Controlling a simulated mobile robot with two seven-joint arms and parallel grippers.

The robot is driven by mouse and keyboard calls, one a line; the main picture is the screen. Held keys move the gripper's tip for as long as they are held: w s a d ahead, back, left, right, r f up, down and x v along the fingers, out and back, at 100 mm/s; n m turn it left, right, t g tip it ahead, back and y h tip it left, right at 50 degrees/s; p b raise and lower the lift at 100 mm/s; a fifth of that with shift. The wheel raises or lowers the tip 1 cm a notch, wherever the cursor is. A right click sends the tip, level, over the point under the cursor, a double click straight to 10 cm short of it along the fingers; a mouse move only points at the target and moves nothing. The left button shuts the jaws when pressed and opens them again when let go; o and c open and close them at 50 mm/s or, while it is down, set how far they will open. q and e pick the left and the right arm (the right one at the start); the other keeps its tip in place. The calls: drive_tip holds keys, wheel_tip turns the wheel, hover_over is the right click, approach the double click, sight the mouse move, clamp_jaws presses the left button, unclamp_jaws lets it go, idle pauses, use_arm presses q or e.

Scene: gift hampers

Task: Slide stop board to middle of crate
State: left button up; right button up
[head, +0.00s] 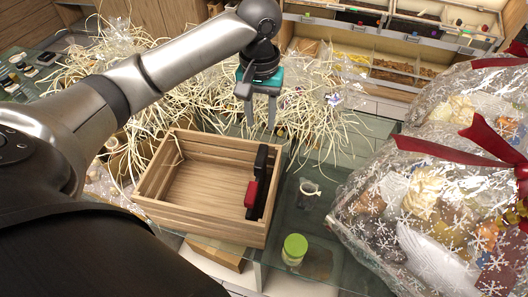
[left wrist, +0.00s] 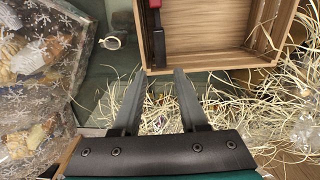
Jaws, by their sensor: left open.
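The wooden crate (head: 205,222) stands on the glass counter in the middle of the head view; its floor is bare. The stop board, a black upright piece (head: 262,180) with a red block (head: 250,193) on its inner face, stands along the crate's right side. In the left wrist view the crate (left wrist: 205,30) is at the top, and the black board (left wrist: 158,48) with its red part (left wrist: 155,4) is at its left end. My left gripper (head: 259,137) is open and empty, above and behind the crate's far right corner, apart from the board. My right gripper is not in view.
Pale straw shreds (head: 185,97) lie in a heap behind the crate. A green-lidded jar (head: 294,249) and a white cup (head: 309,192) stand to its right. Large wrapped hampers (head: 435,200) fill the right side. Divided bins (head: 400,60) are at the back.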

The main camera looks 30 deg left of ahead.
sight(261, 155)
use_arm(q)
wheel_tip(261, 155, down, 14)
drive_tip(key=shift+s+f+b, duration=0.1)
drive_tip(key=shift+f+b, duration=0.15)
drive_tip(key=shift+b, duration=0.4)
drive_tip(key=shift+c, duration=0.2)
clamp_jaws()
drive_tip(key=shift+r, duration=0.1)
idle(0.8)
